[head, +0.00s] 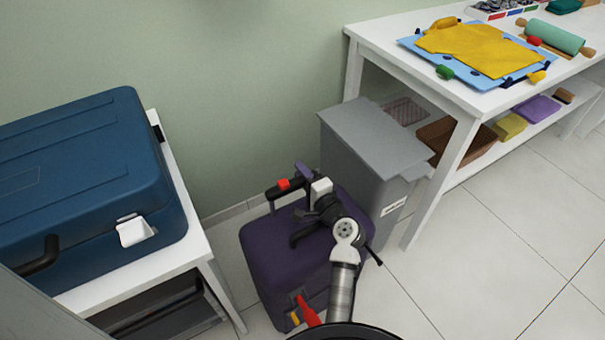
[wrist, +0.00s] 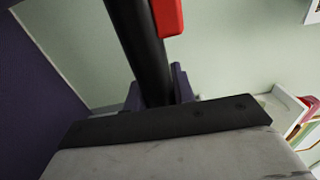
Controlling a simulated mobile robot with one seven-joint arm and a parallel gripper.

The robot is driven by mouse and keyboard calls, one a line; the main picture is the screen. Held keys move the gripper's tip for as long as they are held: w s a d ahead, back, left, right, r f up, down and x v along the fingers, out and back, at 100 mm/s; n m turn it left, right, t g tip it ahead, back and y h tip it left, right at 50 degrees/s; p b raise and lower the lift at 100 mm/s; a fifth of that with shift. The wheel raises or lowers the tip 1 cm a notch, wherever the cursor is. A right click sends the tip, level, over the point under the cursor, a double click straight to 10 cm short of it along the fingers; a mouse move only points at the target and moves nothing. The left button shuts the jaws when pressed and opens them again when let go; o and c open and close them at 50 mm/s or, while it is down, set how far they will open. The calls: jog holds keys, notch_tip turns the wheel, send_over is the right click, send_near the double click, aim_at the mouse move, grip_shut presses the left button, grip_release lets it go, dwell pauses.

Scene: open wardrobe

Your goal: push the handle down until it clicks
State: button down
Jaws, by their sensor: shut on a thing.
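A purple suitcase (head: 275,265) stands upright on the floor between the white stand and the grey bin. Its black pull handle (head: 273,192), with a red button (head: 283,184), is raised above the suitcase top. My gripper (head: 303,178) is at the handle grip, reaching over the suitcase from the front. In the wrist view my gripper's purple fingers (wrist: 157,90) sit on both sides of the black handle (wrist: 134,40) and are shut on it. The red button (wrist: 168,18) is just beyond the fingers. The handle's posts are mostly hidden by my arm.
A blue case (head: 85,170) lies on a white stand (head: 180,260) at left. A grey lidded bin (head: 365,165) stands close behind the suitcase, at right. A white table (head: 400,48) with craft items is at the back right. Tiled floor (head: 480,250) is clear at right.

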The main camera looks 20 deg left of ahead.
jog(key=c, duration=1.2)
grip_release()
jog(key=shift+o, duration=0.2)
notch_tip(320, 180, up, 20)
jog(key=p, duration=0.3)
jog(key=shift+r, duration=0.1)
jog(key=v, duration=1.6)
jog(key=shift+p, duration=0.45)
jog(key=shift+o, duration=0.2)
